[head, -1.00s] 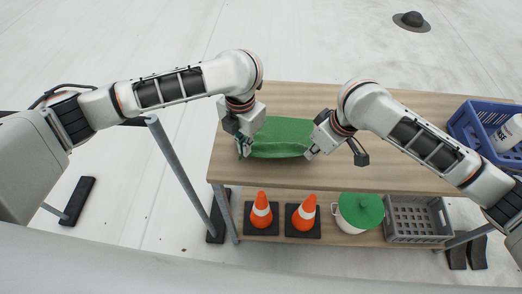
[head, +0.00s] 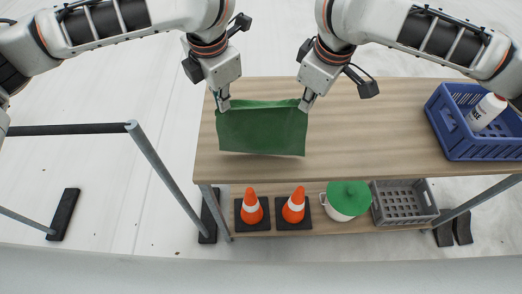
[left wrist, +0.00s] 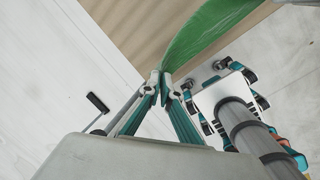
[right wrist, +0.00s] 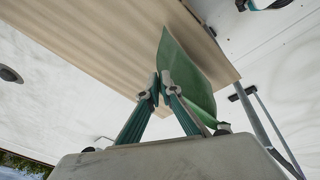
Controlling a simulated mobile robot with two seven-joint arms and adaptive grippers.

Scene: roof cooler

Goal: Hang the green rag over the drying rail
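The green rag (head: 262,130) hangs stretched between my two grippers, held by its top corners above the left part of the wooden table. My left gripper (head: 222,104) is shut on its upper left corner; the rag (left wrist: 205,35) leaves the closed fingertips (left wrist: 164,80) in the left wrist view. My right gripper (head: 305,104) is shut on its upper right corner; the right wrist view shows the rag (right wrist: 188,75) between the fingertips (right wrist: 158,80). The drying rail (head: 70,129) is a dark horizontal bar on grey posts, left of the table, apart from the rag.
The wooden table (head: 370,120) has a blue crate (head: 452,135) with a white bottle (head: 486,112) at its right end. On the lower shelf stand two orange cones (head: 251,205), a green-lidded pot (head: 348,198) and a grey crate (head: 403,203). Floor shows between table and rail.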

